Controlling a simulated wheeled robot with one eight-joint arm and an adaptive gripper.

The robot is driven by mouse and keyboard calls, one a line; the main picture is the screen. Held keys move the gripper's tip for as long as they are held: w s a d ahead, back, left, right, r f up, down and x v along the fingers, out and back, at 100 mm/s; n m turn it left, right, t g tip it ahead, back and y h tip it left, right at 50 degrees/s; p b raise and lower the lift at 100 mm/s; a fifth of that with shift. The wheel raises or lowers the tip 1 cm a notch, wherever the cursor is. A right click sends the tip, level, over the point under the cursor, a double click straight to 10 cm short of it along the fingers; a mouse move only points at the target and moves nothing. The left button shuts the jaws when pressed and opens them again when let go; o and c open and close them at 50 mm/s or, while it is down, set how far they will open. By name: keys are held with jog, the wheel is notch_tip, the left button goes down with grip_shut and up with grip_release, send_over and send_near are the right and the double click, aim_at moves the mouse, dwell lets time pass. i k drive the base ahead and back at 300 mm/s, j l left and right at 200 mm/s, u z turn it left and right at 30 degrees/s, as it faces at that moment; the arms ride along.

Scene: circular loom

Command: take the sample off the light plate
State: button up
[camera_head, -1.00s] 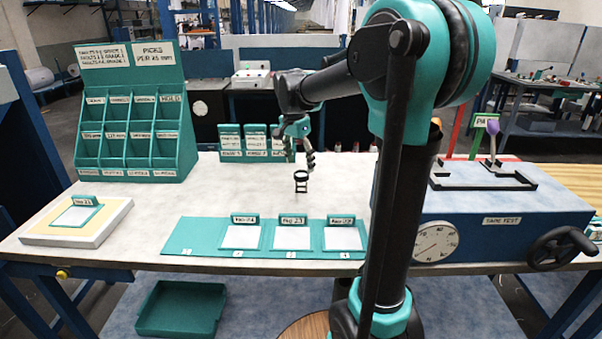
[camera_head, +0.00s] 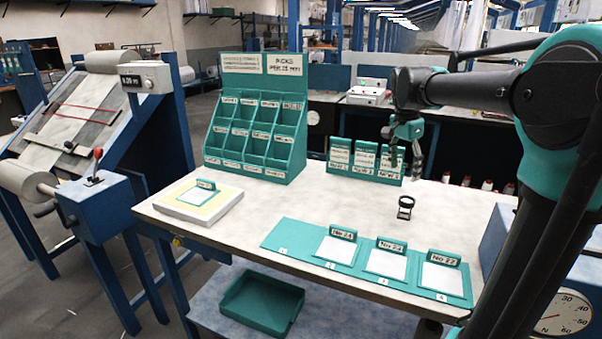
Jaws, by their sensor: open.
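The light plate (camera_head: 166,210) is a pale slab with a yellowish glowing top at the left end of the table. The sample (camera_head: 196,197) lies on it, a white square on a teal card with an upright label tab at its back edge; the label is too small to read surely. My gripper (camera_head: 405,168) is open and empty, pointing down above the back middle of the table, well to the right of the light plate. It is in front of the teal label stands and apart from everything.
A teal strip (camera_head: 275,237) with several numbered places holds three white samples; place 1 is bare. A small black magnifier (camera_head: 405,207) stands behind it. A teal pigeonhole rack (camera_head: 285,155) stands behind the light plate. A teal tray (camera_head: 262,303) sits below. Table between plate and magnifier is clear.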

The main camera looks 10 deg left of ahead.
aim_at(205, 189)
jog(key=u, duration=1.45)
jog(key=i+j+z, duration=0.35)
jog(key=i+j, duration=0.45)
